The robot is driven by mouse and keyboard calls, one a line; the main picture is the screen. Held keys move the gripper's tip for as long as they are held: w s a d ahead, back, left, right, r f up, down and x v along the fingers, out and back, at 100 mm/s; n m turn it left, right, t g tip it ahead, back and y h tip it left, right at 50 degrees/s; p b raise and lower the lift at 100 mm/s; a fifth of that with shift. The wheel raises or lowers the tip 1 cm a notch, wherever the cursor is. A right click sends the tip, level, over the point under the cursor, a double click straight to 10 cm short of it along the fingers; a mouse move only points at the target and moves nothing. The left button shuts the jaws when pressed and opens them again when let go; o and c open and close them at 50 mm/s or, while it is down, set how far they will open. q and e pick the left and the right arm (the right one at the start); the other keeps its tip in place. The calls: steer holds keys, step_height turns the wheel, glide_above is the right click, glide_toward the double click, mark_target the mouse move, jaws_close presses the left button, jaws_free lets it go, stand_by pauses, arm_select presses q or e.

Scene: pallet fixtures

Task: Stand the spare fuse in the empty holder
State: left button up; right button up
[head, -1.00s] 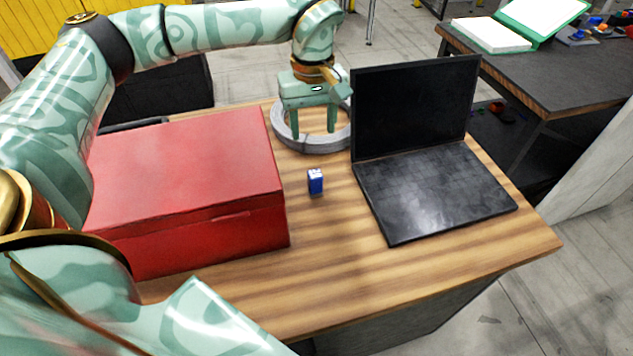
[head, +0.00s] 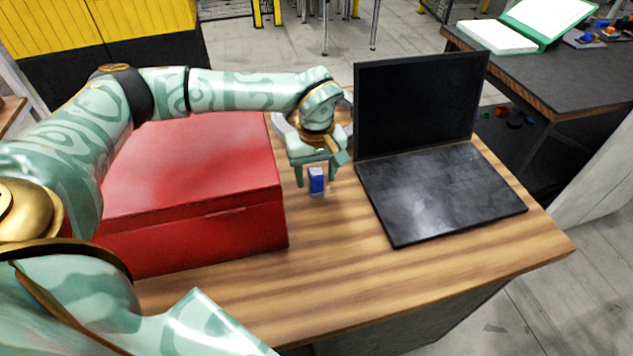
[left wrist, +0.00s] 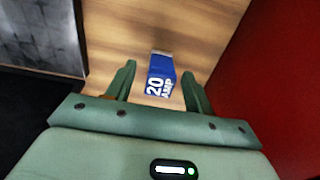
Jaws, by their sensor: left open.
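The spare fuse is a small blue block (head: 317,181) standing on the wooden table between the red box and the laptop. In the left wrist view the fuse (left wrist: 161,76) shows white "20 AMP" lettering and a pale end. My left gripper (head: 317,180) is open, with one finger on each side of the fuse or just short of it; I cannot tell if they touch it. In the left wrist view the fuse lies between and slightly beyond the fingertips (left wrist: 158,75). I see no fuse holder that I can make out. My right gripper is not in view.
A large red box (head: 200,225) stands to the left. An open black laptop (head: 440,195) stands to the right. A grey ring (head: 283,125) lies behind the gripper, partly hidden. The table's front part (head: 300,280) is clear. Another table (head: 540,75) stands at the back right.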

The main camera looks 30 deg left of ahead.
arm_select(q)
steer(key=shift+r, duration=0.1)
steer(key=c, duration=1.1)
